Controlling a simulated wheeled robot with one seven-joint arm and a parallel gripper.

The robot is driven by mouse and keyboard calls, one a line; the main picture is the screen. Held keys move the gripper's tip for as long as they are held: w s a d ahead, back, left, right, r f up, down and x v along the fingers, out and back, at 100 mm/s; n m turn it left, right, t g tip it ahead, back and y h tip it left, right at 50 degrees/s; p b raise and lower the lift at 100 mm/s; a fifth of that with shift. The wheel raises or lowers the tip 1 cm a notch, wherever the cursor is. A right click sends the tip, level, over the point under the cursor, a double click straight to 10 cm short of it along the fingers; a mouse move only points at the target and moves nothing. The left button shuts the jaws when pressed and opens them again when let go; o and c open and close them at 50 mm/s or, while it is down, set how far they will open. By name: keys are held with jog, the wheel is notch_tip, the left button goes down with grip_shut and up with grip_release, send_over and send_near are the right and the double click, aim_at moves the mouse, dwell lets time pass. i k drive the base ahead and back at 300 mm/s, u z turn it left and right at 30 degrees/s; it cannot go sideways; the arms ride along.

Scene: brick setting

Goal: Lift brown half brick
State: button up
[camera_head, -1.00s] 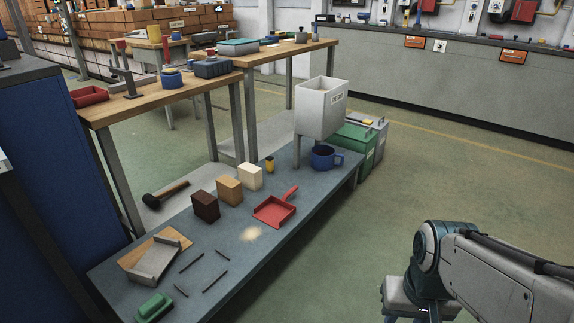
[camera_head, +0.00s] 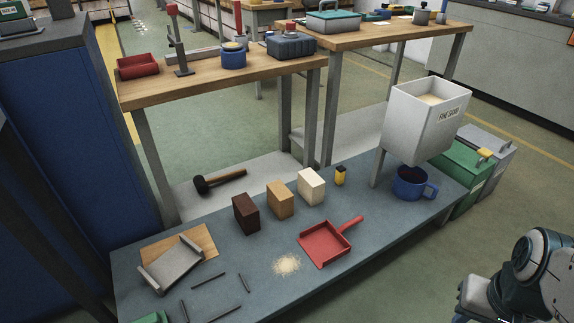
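A dark brown half brick (camera_head: 246,214) stands upright on the low grey-blue bench (camera_head: 225,255). It is the leftmost of three blocks in a row, beside a tan block (camera_head: 280,199) and a cream block (camera_head: 311,187), with small gaps between them. Nothing covers the brown brick. Only a part of my arm shows at the lower right; my gripper is out of view.
A red dustpan (camera_head: 325,245), a sand pile (camera_head: 287,265), dark rods and a metal tool on a board (camera_head: 178,258) lie in front. A blue mug (camera_head: 410,184) and sand hopper (camera_head: 428,118) stand right. A wooden table (camera_head: 215,80) rises behind; a mallet (camera_head: 220,181) lies beneath.

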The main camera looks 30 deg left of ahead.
aim_at(246, 213)
jog(key=u, duration=0.75)
jog(key=i, duration=0.75)
jog(key=u, duration=1.05)
jog(key=i, duration=0.2)
jog(key=u, duration=0.2)
